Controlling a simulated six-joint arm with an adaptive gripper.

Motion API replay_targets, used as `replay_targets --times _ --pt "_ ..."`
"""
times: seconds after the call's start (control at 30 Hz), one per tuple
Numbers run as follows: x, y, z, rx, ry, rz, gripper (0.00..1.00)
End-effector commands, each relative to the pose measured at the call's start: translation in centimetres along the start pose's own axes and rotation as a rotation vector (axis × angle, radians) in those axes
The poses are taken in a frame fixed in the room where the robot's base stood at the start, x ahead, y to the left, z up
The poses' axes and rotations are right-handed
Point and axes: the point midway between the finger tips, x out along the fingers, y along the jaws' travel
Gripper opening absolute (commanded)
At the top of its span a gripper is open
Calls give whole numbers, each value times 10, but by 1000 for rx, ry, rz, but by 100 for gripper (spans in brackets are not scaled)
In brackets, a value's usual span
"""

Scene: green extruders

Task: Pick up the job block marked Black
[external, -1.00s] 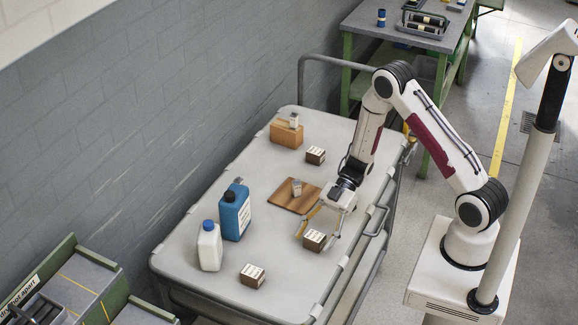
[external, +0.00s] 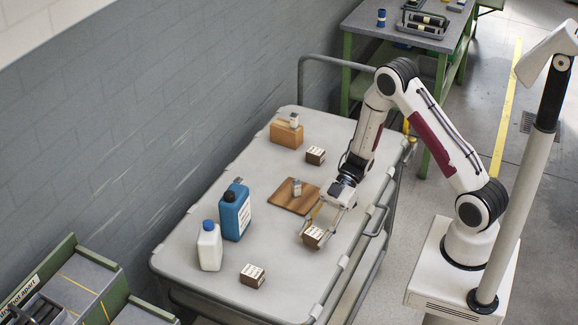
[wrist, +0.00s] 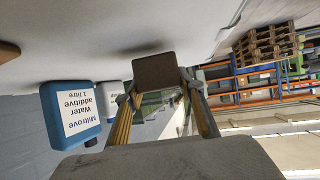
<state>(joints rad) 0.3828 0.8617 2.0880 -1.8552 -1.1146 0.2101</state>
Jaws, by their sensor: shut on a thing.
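My gripper (external: 316,231) is shut on a small brown block (external: 313,238) with a white label on top, near the front right of the cart top. In the wrist view the same block (wrist: 155,71) sits between the two fingertips, its plain brown side facing the camera. Two like blocks stand apart from the gripper: one (external: 315,156) farther back, and one (external: 252,276) near the front. The words on the labels are too small to read, so I cannot tell which block is marked Black.
A blue bottle (external: 234,213) and a white bottle (external: 209,247) stand left of the gripper. A wooden board (external: 285,198) with a small grey item lies behind it. An orange-brown block (external: 287,136) stands at the back. The cart top (external: 215,170) is otherwise mostly clear.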

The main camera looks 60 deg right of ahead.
Motion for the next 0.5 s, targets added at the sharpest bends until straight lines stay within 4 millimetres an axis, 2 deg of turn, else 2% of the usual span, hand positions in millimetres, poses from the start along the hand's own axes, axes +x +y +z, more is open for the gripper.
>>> replay_targets --times 0.5 --pt "-28 0 -52 -2 1 2 16"
